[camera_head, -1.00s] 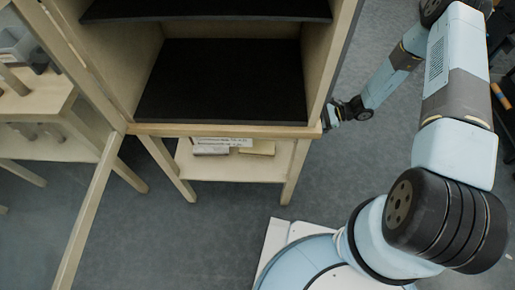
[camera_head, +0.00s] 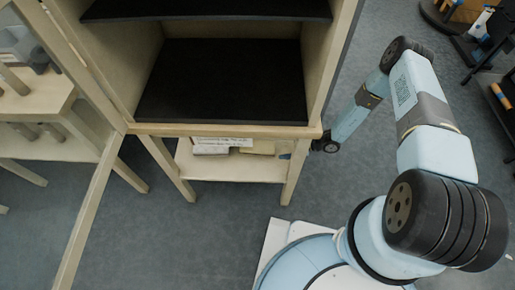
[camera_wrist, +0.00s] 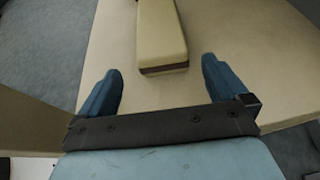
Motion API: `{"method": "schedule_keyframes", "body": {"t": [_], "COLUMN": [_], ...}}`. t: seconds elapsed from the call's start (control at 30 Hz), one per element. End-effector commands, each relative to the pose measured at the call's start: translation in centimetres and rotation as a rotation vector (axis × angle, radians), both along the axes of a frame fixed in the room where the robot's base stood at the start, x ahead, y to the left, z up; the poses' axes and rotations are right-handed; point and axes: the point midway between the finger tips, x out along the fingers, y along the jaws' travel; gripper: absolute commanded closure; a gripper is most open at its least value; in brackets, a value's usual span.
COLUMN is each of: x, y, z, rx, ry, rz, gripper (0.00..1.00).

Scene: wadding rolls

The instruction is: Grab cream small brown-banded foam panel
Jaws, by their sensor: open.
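The cream foam panel (camera_wrist: 161,35) with a brown band along its near end lies on a pale wooden shelf in the wrist view. My gripper (camera_wrist: 159,77) is open, its two blue fingers apart over the same shelf. The panel's near end lies just beyond the fingertips, roughly centred between them, with nothing held. In the head view the cream panel (camera_head: 262,148) shows partly on the low shelf under the cabinet, behind the front rail. My gripper is mostly hidden there behind the cabinet's right front leg.
The low shelf (camera_head: 235,172) also holds a whitish block (camera_head: 210,149) at left, below a paper label (camera_head: 222,141). Cabinet legs stand at both sides, and the cabinet (camera_head: 230,130) is close overhead. A wooden table (camera_head: 40,97) stands at left.

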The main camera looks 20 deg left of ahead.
Motion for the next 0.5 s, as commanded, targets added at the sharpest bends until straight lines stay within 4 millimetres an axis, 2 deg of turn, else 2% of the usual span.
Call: {"method": "schedule_keyframes", "body": {"t": [0.1,0.37,0.5], "x": [-0.2,-0.3,-0.5], "y": [1.2,2.2,3.4], "z": [-0.5,-1.0,-1.9], "rx": [0.0,0.0,-0.001], "ry": [-0.001,-0.001,-0.001], "rz": [0.0,0.001,0.001], "gripper": [0.0,0.0,0.0]}}
